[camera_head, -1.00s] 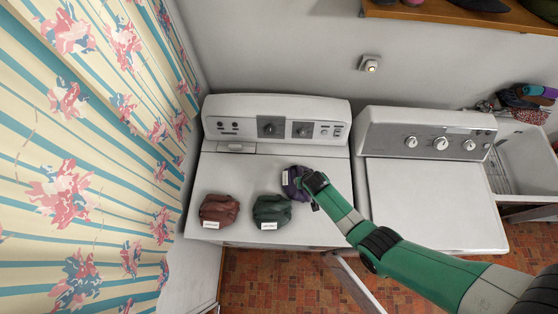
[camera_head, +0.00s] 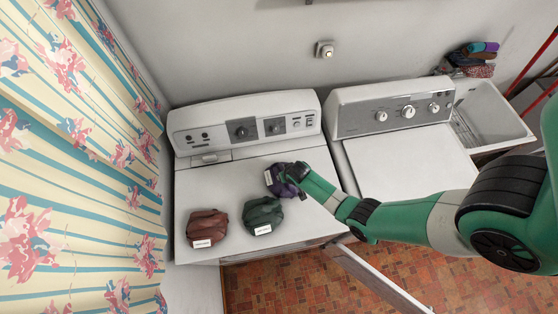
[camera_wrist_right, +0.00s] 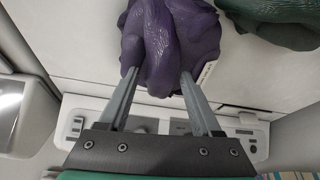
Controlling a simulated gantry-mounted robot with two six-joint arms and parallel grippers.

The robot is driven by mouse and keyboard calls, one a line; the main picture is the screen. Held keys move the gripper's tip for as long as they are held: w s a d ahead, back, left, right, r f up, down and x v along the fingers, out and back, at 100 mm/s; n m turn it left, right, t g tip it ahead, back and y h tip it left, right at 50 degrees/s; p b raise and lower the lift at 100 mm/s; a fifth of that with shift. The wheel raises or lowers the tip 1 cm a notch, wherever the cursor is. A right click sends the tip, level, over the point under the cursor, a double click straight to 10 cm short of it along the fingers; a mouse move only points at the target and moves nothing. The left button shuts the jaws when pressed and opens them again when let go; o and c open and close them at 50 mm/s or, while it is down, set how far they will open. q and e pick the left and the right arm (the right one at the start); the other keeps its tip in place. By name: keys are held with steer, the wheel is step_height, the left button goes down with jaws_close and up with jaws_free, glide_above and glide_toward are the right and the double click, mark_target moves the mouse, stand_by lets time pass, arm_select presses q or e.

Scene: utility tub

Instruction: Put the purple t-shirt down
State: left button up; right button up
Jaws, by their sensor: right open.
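The purple t-shirt (camera_head: 275,182) is a crumpled bundle with a white label, resting on the white top of the left machine (camera_head: 235,180). It also shows in the right wrist view (camera_wrist_right: 165,40). My right gripper (camera_wrist_right: 158,76) is open, with its two fingers at either side of the shirt's near edge. In the head view its fingertips are hard to make out behind the wrist, right by the shirt. My left gripper is not in view.
A green folded garment (camera_head: 262,215) and a red-brown one (camera_head: 207,228), both labelled, lie left of the purple shirt. A second white machine (camera_head: 405,165) stands to the right, then a utility tub (camera_head: 490,118) with a stack of clothes (camera_head: 474,58) behind. A door (camera_head: 375,278) hangs open below.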

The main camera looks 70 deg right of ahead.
jaws_close()
stand_by(0.3)
steer(key=shift+r, duration=0.15)
